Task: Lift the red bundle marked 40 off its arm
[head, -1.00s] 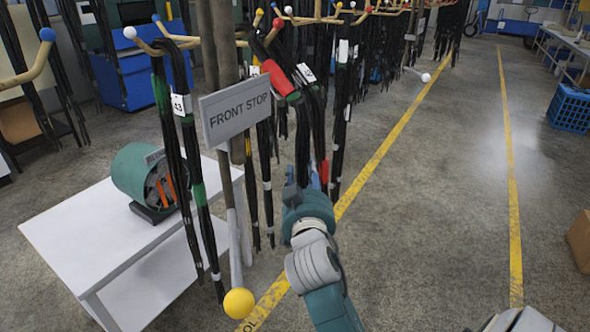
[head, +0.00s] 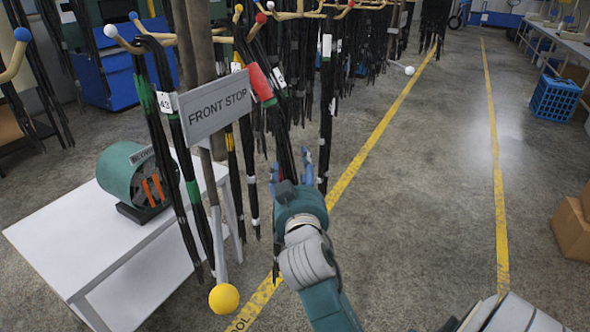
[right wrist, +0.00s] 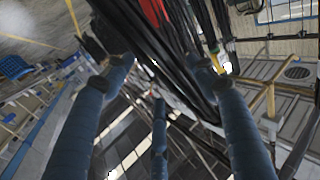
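The bundle with a red band (head: 261,84) hangs from a tan arm of the rack, just right of the FRONT STOP sign. Its black hoses slant down to the right. A white tag (head: 280,78) is beside the band; I cannot read a number on it. My right gripper (head: 291,170) is at the lower part of these hoses, fingers pointing up. In the right wrist view the red band (right wrist: 154,12) and black hoses (right wrist: 180,60) run between and beyond the spread fingers, which are not closed on them. My left gripper is not in view.
The FRONT STOP sign (head: 214,106) and a bundle tagged 43 (head: 165,103) hang close on the left. A yellow ball (head: 224,298) ends a pole below. A white table (head: 90,240) holds a green drum machine (head: 130,175). Floor to the right is clear, with boxes (head: 572,228) at the edge.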

